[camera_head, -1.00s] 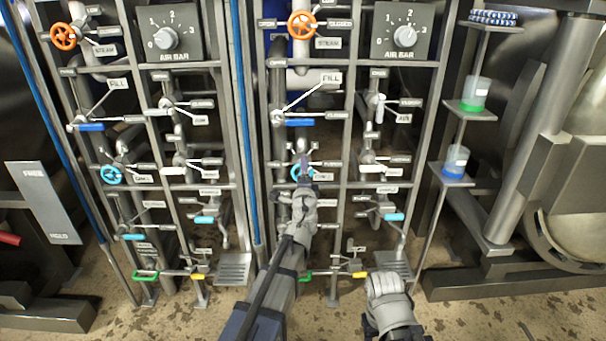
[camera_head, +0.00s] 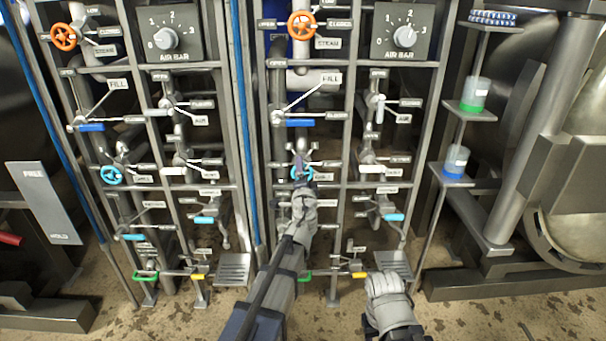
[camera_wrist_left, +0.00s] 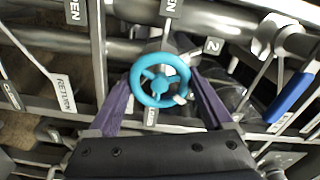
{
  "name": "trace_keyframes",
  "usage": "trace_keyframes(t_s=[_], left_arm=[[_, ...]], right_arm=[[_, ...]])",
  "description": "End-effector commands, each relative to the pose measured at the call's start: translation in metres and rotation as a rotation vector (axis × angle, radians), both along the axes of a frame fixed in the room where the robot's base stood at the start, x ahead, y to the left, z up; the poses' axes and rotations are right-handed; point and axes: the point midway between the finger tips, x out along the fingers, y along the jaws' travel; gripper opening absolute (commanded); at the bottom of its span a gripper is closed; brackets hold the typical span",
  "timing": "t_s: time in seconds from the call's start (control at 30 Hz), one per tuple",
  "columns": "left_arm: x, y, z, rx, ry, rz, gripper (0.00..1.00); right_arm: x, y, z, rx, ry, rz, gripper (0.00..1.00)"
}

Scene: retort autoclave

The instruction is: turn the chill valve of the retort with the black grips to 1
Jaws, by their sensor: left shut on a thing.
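The light blue chill handwheel (camera_head: 302,172) is on the right-hand of the two pipe panels. In the left wrist view the handwheel (camera_wrist_left: 160,80) faces me, with a small white mark low on the right of its rim. My left gripper (camera_head: 301,178) reaches up to this wheel. Its purple fingers (camera_wrist_left: 162,100) stand on both sides of the rim and are shut on it. A "2" label (camera_wrist_left: 213,46) shows up and right of the wheel. My right gripper (camera_head: 386,283) hangs low at the right, away from the panel; its fingers are hidden. I see no black grips.
The left panel has its own light blue wheel (camera_head: 111,174). Near my held wheel are a blue fill lever (camera_head: 300,123), an orange steam wheel (camera_head: 302,25) and a light blue lever (camera_head: 393,217). Shelves with cups (camera_head: 456,161) stand at the right.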

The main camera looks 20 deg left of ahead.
Motion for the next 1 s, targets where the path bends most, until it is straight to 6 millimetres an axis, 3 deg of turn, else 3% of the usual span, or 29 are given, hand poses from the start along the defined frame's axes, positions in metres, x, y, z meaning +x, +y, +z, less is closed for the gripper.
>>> trace_keyframes(t_s=[0.13,0.17,0.3,0.67,1.0], left_arm=[[-0.001,0.001,0.000,0.000,0.001,0.003,0.29],[-0.001,0.001,0.000,0.000,0.001,0.003,0.86],[-0.001,0.001,0.000,0.001,0.001,0.002,1.00],[-0.006,-0.001,0.000,0.001,0.000,0.000,1.00],[-0.053,-0.014,0.000,0.001,0.000,0.000,1.00]], right_arm=[[0.000,0.000,0.000,0.000,0.000,0.000,0.50],[0.000,0.000,0.000,0.000,0.000,0.000,0.50],[0.000,0.000,0.000,0.000,0.000,0.000,0.50],[0.000,0.000,0.000,0.000,0.000,0.000,0.50],[0.000,0.000,0.000,0.000,0.000,0.000,0.50]])
